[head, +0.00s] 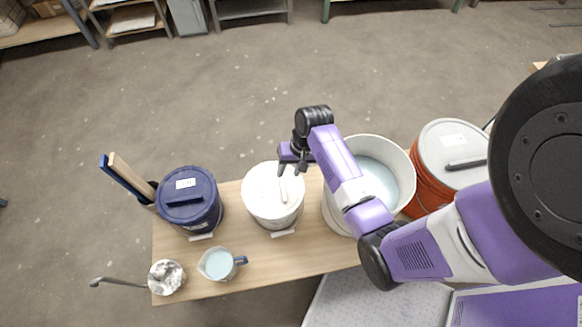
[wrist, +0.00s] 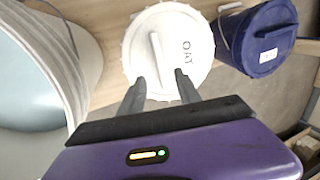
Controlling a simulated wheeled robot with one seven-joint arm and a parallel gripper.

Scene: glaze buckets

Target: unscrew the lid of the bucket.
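A white bucket (head: 270,212) with a white lid stands on the wooden bench. The lid (wrist: 190,68) has a raised bar handle (wrist: 158,50) and dark letters reading "OAT" in the wrist view. The lid sits on the bucket. My gripper (head: 291,168) is over the far right side of this lid in the head view. In the wrist view my gripper (wrist: 160,78) has its two fingers apart with nothing between them. The bar handle lies just beyond the fingertips. The height of the fingertips above the lid is hard to tell.
A navy lidded bucket (head: 190,198) stands left of the white one. A large open bucket (head: 333,217) of pale liquid is close on the right, with an orange bucket (head: 424,190) beyond. A jug (head: 217,265) and a metal ladle (head: 166,277) are near the front edge.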

